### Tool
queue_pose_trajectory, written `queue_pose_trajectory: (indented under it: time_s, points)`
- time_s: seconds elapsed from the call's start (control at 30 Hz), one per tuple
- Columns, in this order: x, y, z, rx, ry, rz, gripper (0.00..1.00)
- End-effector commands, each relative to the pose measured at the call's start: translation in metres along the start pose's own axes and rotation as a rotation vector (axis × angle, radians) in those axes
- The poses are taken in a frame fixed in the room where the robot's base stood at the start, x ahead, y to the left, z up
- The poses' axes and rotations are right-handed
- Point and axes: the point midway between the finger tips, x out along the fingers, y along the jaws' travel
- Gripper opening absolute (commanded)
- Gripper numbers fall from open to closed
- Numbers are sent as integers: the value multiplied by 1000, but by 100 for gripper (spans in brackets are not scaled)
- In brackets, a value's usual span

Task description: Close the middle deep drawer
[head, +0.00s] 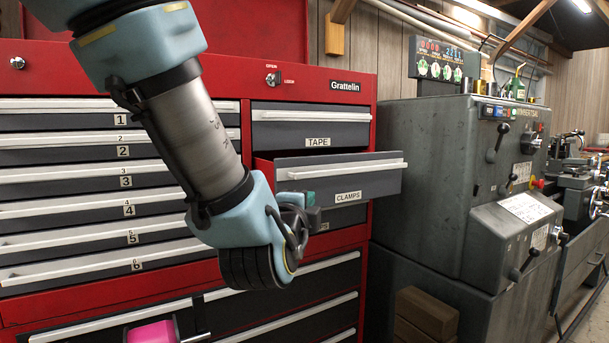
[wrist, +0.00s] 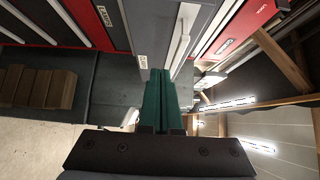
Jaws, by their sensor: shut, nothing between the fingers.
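The middle deep drawer (head: 360,181), labelled CLAMPS, is pulled part way out of the red cabinet. It has a grey front and a white handle strip along its top. My gripper (head: 312,206) is in front of the left part of this drawer, near its label. In the wrist view, the green fingers of my gripper (wrist: 166,82) are together and empty. They point at the grey drawer front (wrist: 158,22), with its white handle to their right. I cannot tell whether the fingertips touch it.
The TAPE drawer (head: 310,130) above is shut. The drawer below is mostly hidden. Numbered shallow drawers (head: 60,179) on the left look shut. A grey lathe (head: 430,170) stands right of the cabinet, with brown blocks (head: 425,315) low beside it. A pink object (head: 152,332) is at the bottom left.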

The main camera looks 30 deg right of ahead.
Motion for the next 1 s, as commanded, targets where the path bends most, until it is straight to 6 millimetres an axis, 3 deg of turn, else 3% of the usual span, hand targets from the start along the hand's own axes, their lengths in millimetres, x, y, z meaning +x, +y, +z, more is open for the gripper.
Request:
queue_pose_trajectory:
  time_s: [0.23,0.47,0.57,0.8,1.0]
  points:
    - [7,-5,0,1,9,5,0]
    - [34,-3,0,0,7,5,0]
    - [56,-1,0,-2,7,1,0]
    - [79,0,22,-3,5,1,0]
    - [85,1,27,-2,7,1,0]
